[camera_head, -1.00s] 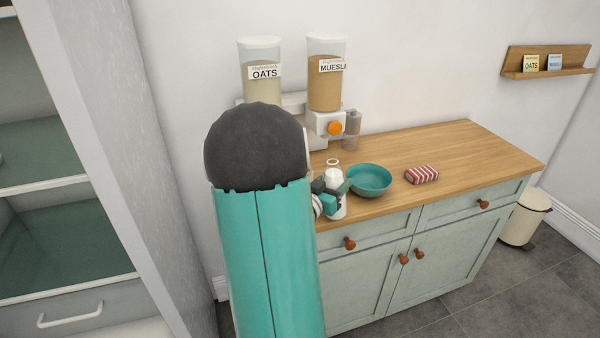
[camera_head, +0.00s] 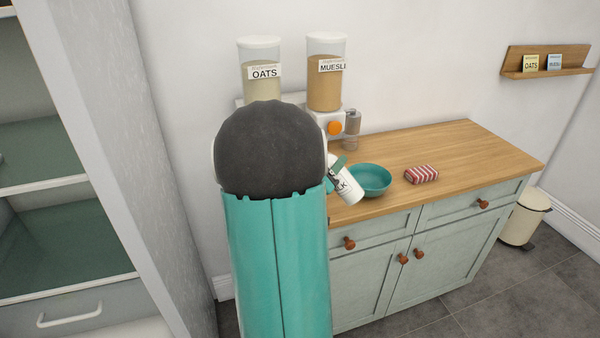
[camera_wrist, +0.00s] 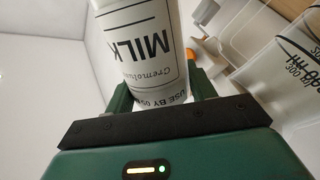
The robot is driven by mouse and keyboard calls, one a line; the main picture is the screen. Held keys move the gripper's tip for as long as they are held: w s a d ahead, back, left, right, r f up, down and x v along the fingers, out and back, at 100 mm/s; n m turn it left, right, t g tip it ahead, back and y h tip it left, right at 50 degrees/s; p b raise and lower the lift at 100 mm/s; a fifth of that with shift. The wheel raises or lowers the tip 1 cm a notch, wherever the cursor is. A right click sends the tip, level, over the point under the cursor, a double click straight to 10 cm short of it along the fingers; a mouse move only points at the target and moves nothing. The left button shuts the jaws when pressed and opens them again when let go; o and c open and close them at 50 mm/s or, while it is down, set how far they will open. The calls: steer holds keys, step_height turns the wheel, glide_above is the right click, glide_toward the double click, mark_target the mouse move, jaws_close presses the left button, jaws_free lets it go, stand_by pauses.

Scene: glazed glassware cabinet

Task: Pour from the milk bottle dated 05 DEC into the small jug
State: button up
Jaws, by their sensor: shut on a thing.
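The milk bottle (camera_head: 349,192) is white with dark lettering. In the head view it is tilted, its base toward the lower right and its upper part running behind my arm. In the wrist view the bottle (camera_wrist: 143,48) reads MILK upside down, with "USE BY 05" partly covered, so the month does not show. My gripper (camera_wrist: 162,92) is shut around the bottle's body. A clear vessel with printed measuring marks (camera_wrist: 295,55) is at the right of the wrist view. It may be the small jug, but I cannot be sure. No jug shows in the head view.
A teal bowl (camera_head: 371,181) stands close right of the bottle, with a red striped packet (camera_head: 421,174) beyond it on the wooden counter (camera_head: 460,155). Oats (camera_head: 261,85) and muesli (camera_head: 325,85) dispensers stand behind. The counter's right side is clear. A tall cabinet (camera_head: 110,150) is at left.

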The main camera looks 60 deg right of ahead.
steer(key=f, duration=0.1)
steer(key=f+n, duration=0.1)
steer(key=f, duration=0.1)
steer(key=f+n, duration=0.1)
steer(key=shift+s+f+t, duration=0.2)
steer(key=shift+s+t, duration=0.1)
steer(key=shift+s, duration=0.1)
steer(key=shift+s+r+n+h, duration=0.15)
steer(key=shift+r+n, duration=0.15)
steer(key=shift+n, duration=0.25)
steer(key=shift+r+n+h, duration=0.15)
steer(key=shift+r+n, duration=0.15)
steer(key=shift+n, duration=0.25)
steer(key=shift+s, duration=0.15)
steer(key=shift+d+f+n+t, duration=0.1)
steer(key=shift+n+t, duration=0.3)
steer(key=shift+n, duration=0.5)
steer(key=shift+w+r+n+t, duration=0.35)
steer(key=shift+r+n, duration=0.25)
steer(key=shift+n, duration=0.6)
steer(key=shift+w+r+n+t+b, duration=0.1)
steer(key=shift+r+n+t+b, duration=0.4)
steer(key=shift+n, duration=0.6)
stand_by(2.8)
